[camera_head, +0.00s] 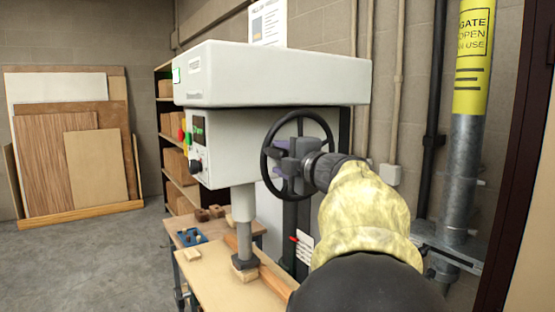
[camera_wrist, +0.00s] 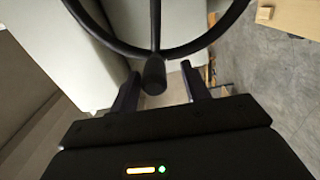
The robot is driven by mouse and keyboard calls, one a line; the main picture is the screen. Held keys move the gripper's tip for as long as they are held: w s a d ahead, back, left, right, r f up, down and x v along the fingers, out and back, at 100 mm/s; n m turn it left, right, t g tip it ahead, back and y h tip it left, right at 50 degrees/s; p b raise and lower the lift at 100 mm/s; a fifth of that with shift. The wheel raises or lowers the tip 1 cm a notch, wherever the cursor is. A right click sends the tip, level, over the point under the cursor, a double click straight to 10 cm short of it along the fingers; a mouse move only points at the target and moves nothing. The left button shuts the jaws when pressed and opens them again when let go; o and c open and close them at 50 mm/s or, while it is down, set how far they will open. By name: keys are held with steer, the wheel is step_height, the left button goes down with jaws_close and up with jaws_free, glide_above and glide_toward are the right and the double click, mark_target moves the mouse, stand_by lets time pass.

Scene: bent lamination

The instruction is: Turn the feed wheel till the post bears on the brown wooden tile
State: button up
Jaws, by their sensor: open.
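The black feed wheel (camera_head: 268,138) is on the side of the grey-white machine in the head view. Its rim and a spoke also show in the wrist view (camera_wrist: 190,48). My gripper (camera_head: 287,158) is at the wheel. In the wrist view its two fingers (camera_wrist: 160,70) stand apart, on either side of a dark knob (camera_wrist: 154,76) at the wheel, with gaps showing. The grey post (camera_head: 243,215) points straight down and ends in a dark foot (camera_head: 245,260). A small wooden tile (camera_head: 244,274) lies under the foot; I cannot tell whether they touch.
The wooden worktop (camera_head: 222,290) carries a pale block (camera_head: 192,254) and a blue tray (camera_head: 187,237). A brown strip (camera_head: 272,281) runs beside the foot. Shelves (camera_head: 166,90) and leaning boards (camera_head: 70,150) stand left. A yellow-sleeved pipe (camera_head: 465,130) rises at right.

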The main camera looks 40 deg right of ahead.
steer(key=s+a+b, duration=0.1)
steer(key=s+b, duration=0.1)
steer(key=s, duration=1.3)
steer(key=shift+s+a, duration=0.15)
steer(key=shift+a, duration=0.05)
